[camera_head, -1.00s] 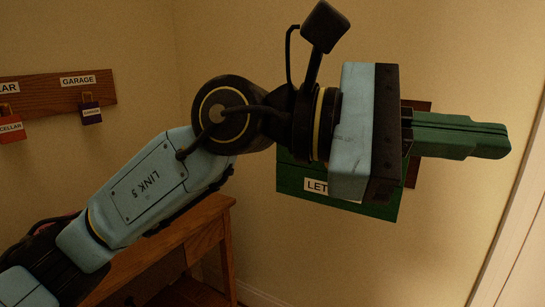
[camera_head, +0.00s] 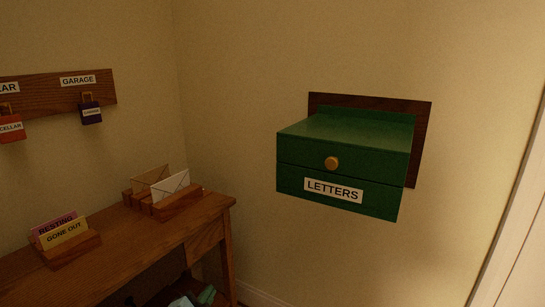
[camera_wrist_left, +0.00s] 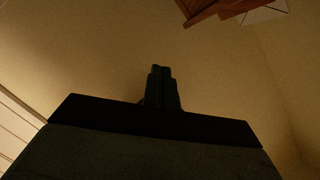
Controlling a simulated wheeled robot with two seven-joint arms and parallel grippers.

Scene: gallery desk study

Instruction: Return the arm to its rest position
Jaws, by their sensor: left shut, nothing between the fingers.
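My left gripper (camera_head: 207,295) shows only in part at the bottom edge of the head view, low beside the desk. In the left wrist view its green fingers (camera_wrist_left: 161,88) are together with nothing between them. The rest of my left arm is out of the head view. My right gripper is in neither view.
A green letter box (camera_head: 340,150) with a round knob is fixed to the wall. A wooden desk (camera_head: 150,240) carries a letter rack (camera_head: 178,205) with envelopes and a card holder (camera_head: 75,250).

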